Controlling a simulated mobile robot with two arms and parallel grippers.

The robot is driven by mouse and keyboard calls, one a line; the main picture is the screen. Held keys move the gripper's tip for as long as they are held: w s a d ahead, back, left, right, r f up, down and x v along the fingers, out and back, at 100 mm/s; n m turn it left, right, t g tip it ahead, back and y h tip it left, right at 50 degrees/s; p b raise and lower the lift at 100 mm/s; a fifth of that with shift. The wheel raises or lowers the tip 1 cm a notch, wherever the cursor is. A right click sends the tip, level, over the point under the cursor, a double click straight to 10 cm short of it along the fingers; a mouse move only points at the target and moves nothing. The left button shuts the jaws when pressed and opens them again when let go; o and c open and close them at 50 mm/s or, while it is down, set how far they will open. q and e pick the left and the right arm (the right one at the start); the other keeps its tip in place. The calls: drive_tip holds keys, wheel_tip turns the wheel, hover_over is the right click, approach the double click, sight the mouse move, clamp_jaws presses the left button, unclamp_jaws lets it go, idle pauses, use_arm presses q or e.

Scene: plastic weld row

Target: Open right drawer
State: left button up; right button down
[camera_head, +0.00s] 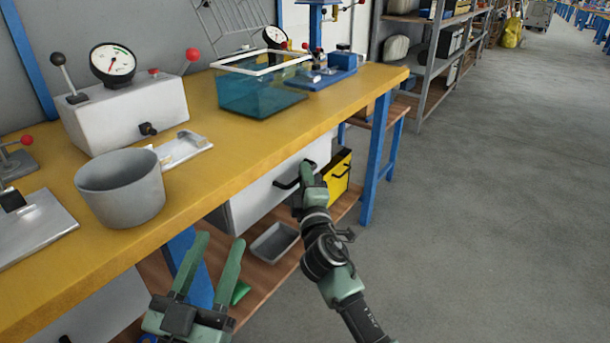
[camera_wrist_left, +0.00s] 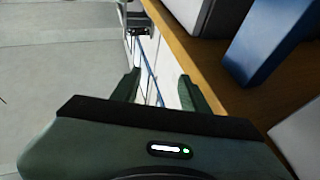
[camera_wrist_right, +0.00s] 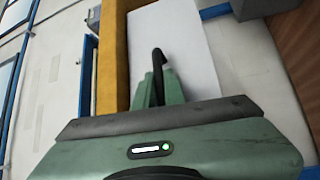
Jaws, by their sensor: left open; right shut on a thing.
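The right drawer (camera_head: 268,190) is a white-fronted box under the yellow workbench, with a dark bar handle (camera_head: 287,183). My right gripper (camera_head: 306,172) is at the handle, shut on it. In the right wrist view, the white drawer front (camera_wrist_right: 170,42) fills the middle, and the black handle (camera_wrist_right: 157,62) runs in between the fingers of my right gripper (camera_wrist_right: 158,85). The drawer front appears close under the bench edge; how far it is pulled out I cannot tell. My left gripper (camera_head: 208,262) is open and empty at the lower left, in front of the bench.
The yellow workbench (camera_head: 235,138) carries a grey bucket (camera_head: 120,187), a gauge box (camera_head: 128,112) and a blue bin (camera_head: 262,92). Below are a grey tray (camera_head: 274,242) on the wooden shelf and a yellow box (camera_head: 338,176). A blue leg (camera_head: 375,160) stands right. Floor (camera_head: 480,220) is clear.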

use_arm(q)
drive_tip(key=s+a+f+g+y+p, duration=0.25)
drive_tip(key=f+g, duration=0.35)
drive_tip(key=f, duration=0.4)
drive_tip(key=s+a+f+g+y+p, duration=0.2)
drive_tip(key=s+f+g+p, duration=0.15)
drive_tip(key=f+g, duration=0.5)
drive_tip(key=s+a+f+g+y+p, duration=0.1)
drive_tip(key=s+f+g, duration=0.2)
drive_tip(key=s, duration=0.8)
drive_tip(key=shift+s+a+f+n+p, duration=0.3)
drive_tip(key=shift+f+n+p, duration=0.1)
drive_tip(key=shift+f, duration=0.5)
use_arm(e)
drive_tip(key=s+d, duration=0.7)
drive_tip(key=d, duration=0.3)
drive_tip(key=s+d, duration=0.7)
drive_tip(key=d, duration=0.3)
drive_tip(key=shift+s, duration=0.35)
use_arm(q)
drive_tip(key=shift+g, duration=0.25)
use_arm(e)
drive_tip(key=shift+d+f, duration=0.1)
drive_tip(key=c, duration=1.5)
unclamp_jaws()
